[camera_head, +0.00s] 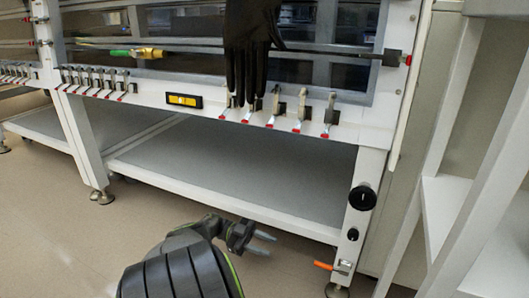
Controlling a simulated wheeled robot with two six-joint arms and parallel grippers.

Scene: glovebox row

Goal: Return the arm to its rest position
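My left arm comes in from the bottom edge of the head view. Its gripper (266,243) points right, in front of the glovebox row's lower shelf (230,175). The two thin grey fingers are apart with nothing between them, so it is open and empty. It appears clear of the frame and shelf. My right gripper is not in view.
A black glove (248,45) hangs from the white glovebox front. Several red-tipped latches (300,110) line its lower edge. A black knob (362,198) and an orange-handled valve (330,266) sit on the right leg. White shelving (470,225) stands right. Open floor (50,225) lies left.

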